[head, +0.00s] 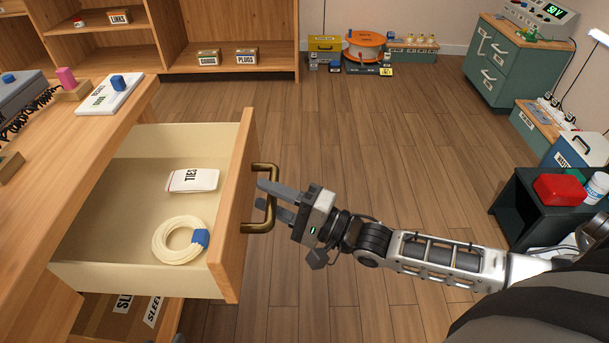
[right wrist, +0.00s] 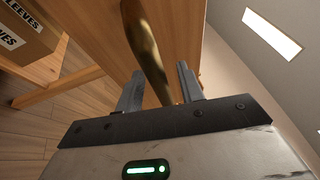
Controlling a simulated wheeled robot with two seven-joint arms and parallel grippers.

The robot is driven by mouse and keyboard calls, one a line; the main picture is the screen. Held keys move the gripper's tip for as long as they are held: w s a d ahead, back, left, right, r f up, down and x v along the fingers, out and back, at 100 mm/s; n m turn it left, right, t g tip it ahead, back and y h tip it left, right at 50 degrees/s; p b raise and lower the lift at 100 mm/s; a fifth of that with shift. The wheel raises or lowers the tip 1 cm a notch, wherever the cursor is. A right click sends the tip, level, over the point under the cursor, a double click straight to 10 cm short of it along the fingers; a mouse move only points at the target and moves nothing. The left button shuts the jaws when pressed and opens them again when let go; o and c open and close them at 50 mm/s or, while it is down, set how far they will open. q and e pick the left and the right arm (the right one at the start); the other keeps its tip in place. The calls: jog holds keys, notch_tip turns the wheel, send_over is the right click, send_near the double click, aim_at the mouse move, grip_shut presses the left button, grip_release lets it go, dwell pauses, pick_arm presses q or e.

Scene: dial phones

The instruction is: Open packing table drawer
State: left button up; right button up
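The packing table drawer (head: 180,278) is pulled well out from the wooden packing table (head: 62,180), and its inside shows. Its brass bow handle (head: 264,222) is on the drawer front. My right gripper (head: 268,199) is at this handle, with its fingers pointing towards the drawer front. In the right wrist view, the handle (right wrist: 151,52) passes between the two spread fingers, with gaps visible at both sides. My right gripper looks open, not clamped on it. My left gripper does not show.
The drawer holds a TIES packet (head: 194,180) and a cream coil (head: 172,240) with a blue band. A SLEEVES box (head: 105,312) is below. A dark side table (head: 530,203) with a red box stands right. The wooden floor (head: 385,130) beyond is clear.

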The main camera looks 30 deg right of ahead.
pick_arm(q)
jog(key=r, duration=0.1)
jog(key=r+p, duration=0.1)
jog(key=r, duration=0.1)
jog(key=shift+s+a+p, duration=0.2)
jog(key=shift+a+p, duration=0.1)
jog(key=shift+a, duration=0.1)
pick_arm(e)
jog(key=v, duration=1.6)
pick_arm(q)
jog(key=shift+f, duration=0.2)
pick_arm(e)
jog(key=shift+r, duration=0.1)
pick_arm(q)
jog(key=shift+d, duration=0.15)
